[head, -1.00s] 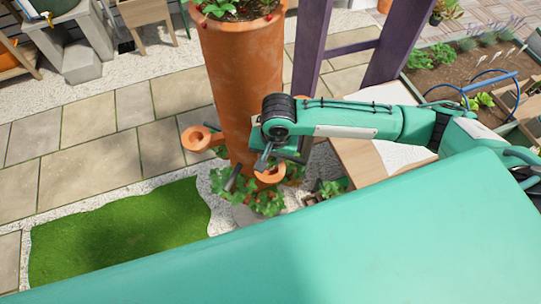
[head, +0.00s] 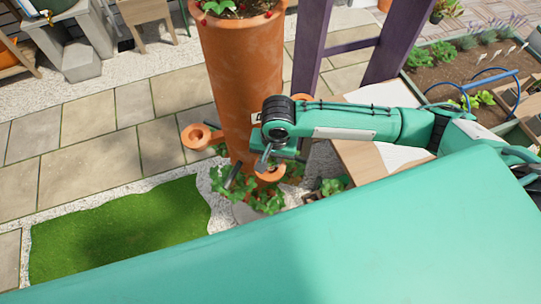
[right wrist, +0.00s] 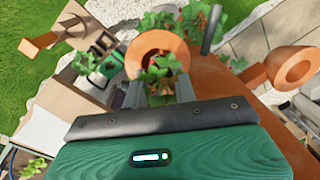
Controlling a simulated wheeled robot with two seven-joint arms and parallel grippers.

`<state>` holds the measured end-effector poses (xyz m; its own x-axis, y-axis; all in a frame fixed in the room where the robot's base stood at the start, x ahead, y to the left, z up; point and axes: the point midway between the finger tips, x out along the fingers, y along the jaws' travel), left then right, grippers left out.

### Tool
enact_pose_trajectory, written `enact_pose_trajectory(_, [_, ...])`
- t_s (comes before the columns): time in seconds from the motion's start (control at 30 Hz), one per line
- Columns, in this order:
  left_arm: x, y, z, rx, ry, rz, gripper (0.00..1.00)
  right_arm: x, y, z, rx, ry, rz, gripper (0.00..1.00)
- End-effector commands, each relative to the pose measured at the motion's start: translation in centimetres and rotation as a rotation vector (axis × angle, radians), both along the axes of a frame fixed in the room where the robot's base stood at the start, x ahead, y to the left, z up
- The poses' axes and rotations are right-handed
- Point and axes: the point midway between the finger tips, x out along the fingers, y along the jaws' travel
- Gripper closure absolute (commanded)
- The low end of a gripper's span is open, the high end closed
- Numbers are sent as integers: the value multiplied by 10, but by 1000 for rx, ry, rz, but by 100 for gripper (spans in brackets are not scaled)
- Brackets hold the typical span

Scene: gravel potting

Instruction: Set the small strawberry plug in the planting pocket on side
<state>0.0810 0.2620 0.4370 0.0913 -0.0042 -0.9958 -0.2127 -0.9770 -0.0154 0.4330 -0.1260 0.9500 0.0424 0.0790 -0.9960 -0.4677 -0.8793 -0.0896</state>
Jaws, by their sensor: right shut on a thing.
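The tall terracotta planter (head: 240,90) stands upright with cup-like planting pockets on its sides. My right gripper (right wrist: 158,93) is shut on the small strawberry plug (right wrist: 160,82), whose green leaves show between the fingers. The plug is right at the mouth of a round side pocket (right wrist: 160,42). In this view the leaves overlap the opening, and I cannot tell how deep the plug sits. In the head view the right gripper (head: 270,158) is over the front pocket (head: 270,174) and partly hides it; the plug is not clear there. My left gripper is not in view.
Another pocket (head: 196,137) juts out at the planter's left, and it has free space around it. Strawberry foliage (head: 266,200) grows around the lower planter. A wooden table (head: 362,160) stands to the right, near a purple post (head: 312,45).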

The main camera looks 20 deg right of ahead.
Motion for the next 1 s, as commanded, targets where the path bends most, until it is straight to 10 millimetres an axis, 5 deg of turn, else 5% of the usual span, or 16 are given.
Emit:
enact_pose_trajectory(0.7, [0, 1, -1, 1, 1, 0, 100, 0, 0, -9, 0, 0, 0, 79])
enact_pose_trajectory(0.83, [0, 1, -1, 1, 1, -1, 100, 0, 0, -9, 0, 0, 0, 49])
enact_pose_trajectory(1.0, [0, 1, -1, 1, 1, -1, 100, 0, 0, -9, 0, 0, 0, 47])
